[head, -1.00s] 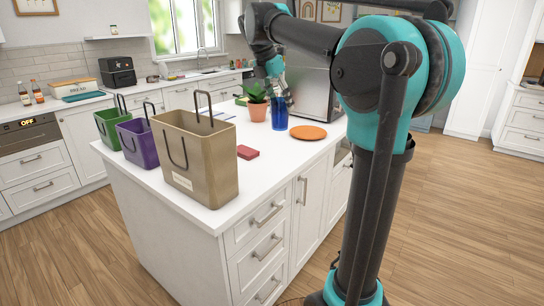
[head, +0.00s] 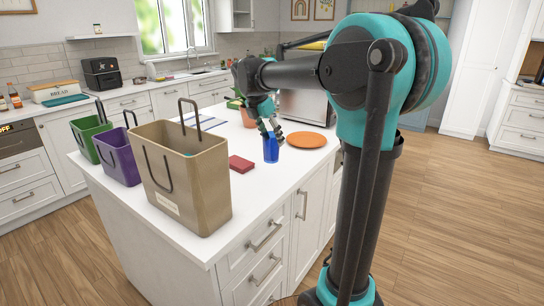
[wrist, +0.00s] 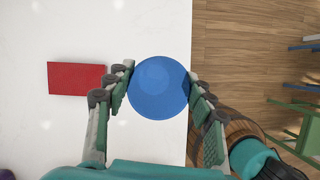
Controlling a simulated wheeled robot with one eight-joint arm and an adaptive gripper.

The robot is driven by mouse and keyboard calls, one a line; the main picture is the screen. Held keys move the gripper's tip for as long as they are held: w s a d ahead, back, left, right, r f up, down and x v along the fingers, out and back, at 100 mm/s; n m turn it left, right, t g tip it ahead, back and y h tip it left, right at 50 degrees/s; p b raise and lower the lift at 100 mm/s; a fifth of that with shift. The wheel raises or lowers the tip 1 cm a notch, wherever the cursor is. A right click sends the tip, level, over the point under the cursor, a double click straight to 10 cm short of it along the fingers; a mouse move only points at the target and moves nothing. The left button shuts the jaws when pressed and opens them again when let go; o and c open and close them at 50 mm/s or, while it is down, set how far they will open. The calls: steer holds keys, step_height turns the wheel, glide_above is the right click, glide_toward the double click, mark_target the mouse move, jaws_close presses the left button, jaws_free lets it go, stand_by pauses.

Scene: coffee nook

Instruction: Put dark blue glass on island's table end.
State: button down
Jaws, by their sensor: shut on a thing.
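The dark blue glass (head: 271,149) is upright between the fingers of my gripper (head: 271,132), over the island top (head: 228,211) near its right long edge. In the wrist view the glass (wrist: 158,88) is seen from above as a blue disc, with a finger of my gripper (wrist: 160,75) shut on either side. It overlaps the line between the white top and the wood floor. I cannot tell whether its base touches the top.
A red block (head: 241,164) lies left of the glass, and an orange disc (head: 307,140) lies to its right. Tan (head: 190,180), purple (head: 118,158) and green (head: 88,137) bags stand at the left end. A potted plant (head: 247,117) is partly behind my arm.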

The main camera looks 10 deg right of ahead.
mark_target(272, 155)
steer(key=shift+f, duration=3.55)
steer(key=c, duration=0.6)
jaws_free()
steer(key=shift+f, duration=0.1)
steer(key=v, duration=1.2)
